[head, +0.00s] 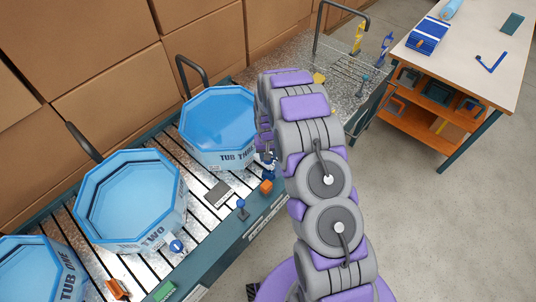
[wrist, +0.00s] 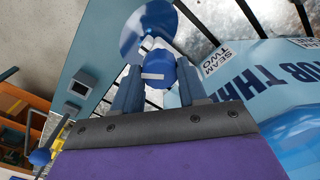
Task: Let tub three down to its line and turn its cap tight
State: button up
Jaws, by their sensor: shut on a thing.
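Tub three (head: 218,122) is a light blue octagonal tub holding blue liquid, standing upright on the slatted bench in the head view. Its labelled wall (wrist: 270,85) fills the right of the wrist view. My gripper (wrist: 158,75) is shut on a blue cap (wrist: 160,70) with a white mark, low beside tub three. In the head view my arm covers most of the gripper and tub three's right edge. I cannot make out the liquid's height against a line.
Tub two (head: 130,200) and tub one (head: 40,270) stand to the left on the same bench.

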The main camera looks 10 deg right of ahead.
jog(key=shift+w+n, duration=0.1)
jog(key=shift+n, duration=1)
jog(key=o, duration=1.1)
jog(key=shift+r, duration=0.1)
notch_tip(320, 180, up, 17)
jog(key=shift+r+p, duration=0.1)
jog(key=shift+p, duration=0.25)
